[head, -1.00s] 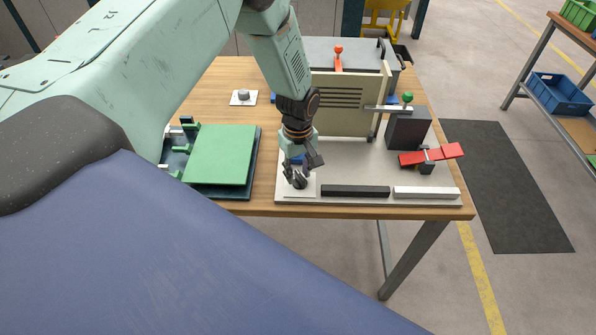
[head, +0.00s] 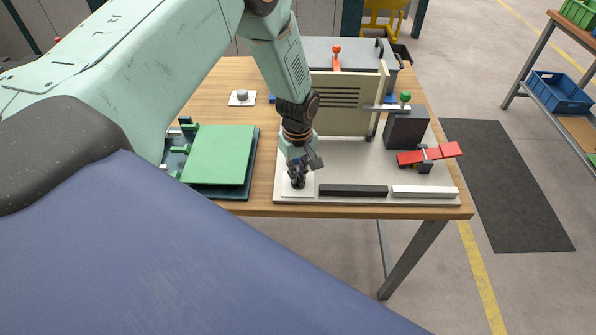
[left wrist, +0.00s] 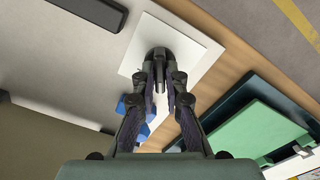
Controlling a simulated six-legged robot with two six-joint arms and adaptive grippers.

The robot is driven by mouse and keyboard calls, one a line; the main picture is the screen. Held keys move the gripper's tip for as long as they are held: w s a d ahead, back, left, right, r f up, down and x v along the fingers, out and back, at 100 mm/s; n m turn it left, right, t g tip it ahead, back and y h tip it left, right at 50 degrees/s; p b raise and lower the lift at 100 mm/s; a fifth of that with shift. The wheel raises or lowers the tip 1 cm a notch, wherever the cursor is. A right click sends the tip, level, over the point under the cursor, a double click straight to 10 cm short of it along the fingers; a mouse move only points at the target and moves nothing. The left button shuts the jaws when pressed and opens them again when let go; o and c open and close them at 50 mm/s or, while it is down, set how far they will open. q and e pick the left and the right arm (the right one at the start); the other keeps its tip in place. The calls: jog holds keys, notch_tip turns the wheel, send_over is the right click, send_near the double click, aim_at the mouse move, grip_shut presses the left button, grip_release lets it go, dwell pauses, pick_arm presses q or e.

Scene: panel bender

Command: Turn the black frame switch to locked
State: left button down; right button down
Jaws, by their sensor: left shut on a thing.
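The black frame switch (left wrist: 158,56) is a small dark knob on a white square plate (left wrist: 136,42) at the front left of the machine's grey base. In the head view my left gripper (head: 297,180) points down at that plate and largely hides the knob. In the left wrist view my left gripper (left wrist: 168,92) has its fingertips together on the knob, one on each side, so it is shut on it. The knob's exact angle and any markings are hard to make out. My right gripper is not in view.
A black bar (head: 352,190) and a white bar (head: 424,192) lie right of the plate. A cream panel (head: 346,104) stands behind, with a red clamp (head: 430,154) at right. A green plate (head: 218,154) lies left. Another knob plate (head: 242,101) sits farther back.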

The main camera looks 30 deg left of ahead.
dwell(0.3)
pick_arm(q)
jog(key=m+b, duration=0.1)
jog(key=m, duration=0.5)
jog(key=m+b, duration=0.1)
jog(key=m, duration=0.4)
jog(key=shift+m, duration=0.6)
jog(key=c, duration=1.4)
grip_release()
jog(key=shift+r, duration=0.1)
notch_tip(320, 180, up, 12)
